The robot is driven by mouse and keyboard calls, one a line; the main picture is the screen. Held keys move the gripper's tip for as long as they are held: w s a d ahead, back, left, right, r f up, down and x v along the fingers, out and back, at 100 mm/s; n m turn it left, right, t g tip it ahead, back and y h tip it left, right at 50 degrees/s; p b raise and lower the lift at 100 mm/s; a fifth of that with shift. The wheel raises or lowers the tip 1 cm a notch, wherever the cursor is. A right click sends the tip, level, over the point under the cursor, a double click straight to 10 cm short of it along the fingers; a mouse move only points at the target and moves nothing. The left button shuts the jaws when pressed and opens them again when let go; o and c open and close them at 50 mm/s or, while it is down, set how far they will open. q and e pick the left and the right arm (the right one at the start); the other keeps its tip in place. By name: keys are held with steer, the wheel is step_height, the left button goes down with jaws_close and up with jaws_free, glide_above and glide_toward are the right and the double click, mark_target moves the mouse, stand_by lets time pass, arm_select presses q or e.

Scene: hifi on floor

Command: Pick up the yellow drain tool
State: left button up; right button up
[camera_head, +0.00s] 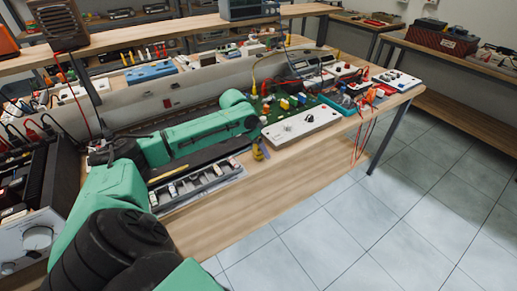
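A thin yellow strip (168,170), which may be the yellow drain tool, lies at the back edge of a grey parts tray on the wooden bench, just below my green forearm. A small yellow and dark item (259,151) stands at the bench's front edge, right of the tray; I cannot tell what it is. My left arm comes in from the lower left and reaches right across the bench. Its fingers cannot be made out. My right gripper is not in view.
The parts tray (205,187) holds several small components. A white panel with a black knob (302,126) and a green circuit board (272,108) lie right of my arm. Red cables (361,135) hang off the bench's right end. The tiled floor (330,225) is clear.

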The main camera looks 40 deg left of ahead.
arm_select(q)
steer(key=shift+w+f, duration=0.25)
steer(key=shift+f, duration=0.4)
jaws_close()
steer(key=shift+r, duration=0.1)
